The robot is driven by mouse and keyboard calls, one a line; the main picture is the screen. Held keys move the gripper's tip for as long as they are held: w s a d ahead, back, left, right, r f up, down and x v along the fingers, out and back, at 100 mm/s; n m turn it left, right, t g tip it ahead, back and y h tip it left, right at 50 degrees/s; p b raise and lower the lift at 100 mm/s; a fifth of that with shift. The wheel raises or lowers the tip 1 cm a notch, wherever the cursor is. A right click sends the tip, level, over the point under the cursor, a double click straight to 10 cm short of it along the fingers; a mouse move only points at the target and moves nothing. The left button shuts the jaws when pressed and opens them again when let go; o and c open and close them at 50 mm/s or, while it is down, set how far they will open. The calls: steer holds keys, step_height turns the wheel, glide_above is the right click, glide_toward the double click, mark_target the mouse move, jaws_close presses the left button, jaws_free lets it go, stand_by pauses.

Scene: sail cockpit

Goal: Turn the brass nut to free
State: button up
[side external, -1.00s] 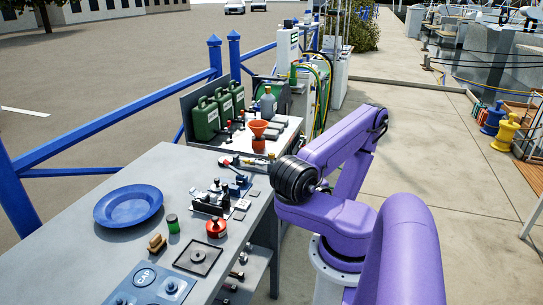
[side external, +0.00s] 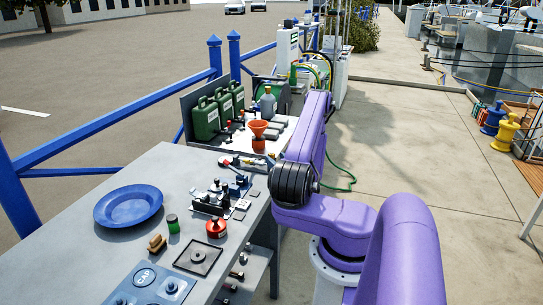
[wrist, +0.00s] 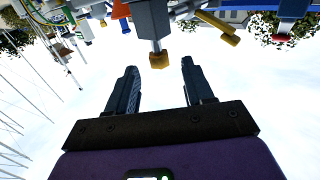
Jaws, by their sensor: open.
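In the wrist view a small brass-coloured nut (wrist: 159,60) sits at the end of a short stem below a grey block (wrist: 151,18). My gripper (wrist: 160,66) is open and empty, with its two dark fingers pointing up the picture. The nut appears between the fingertips, nearer the left one; how far beyond them it lies is hard to tell, and I see no contact. In the side view my gripper is hidden behind my arm, and I cannot pick out this nut there.
A yellow-tipped rod (wrist: 225,38) and a red-ended part (wrist: 281,37) lie right of the nut. Open paving lies to the right.

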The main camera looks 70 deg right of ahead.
mark_target(273, 156)
steer(key=shift+x, duration=2.3)
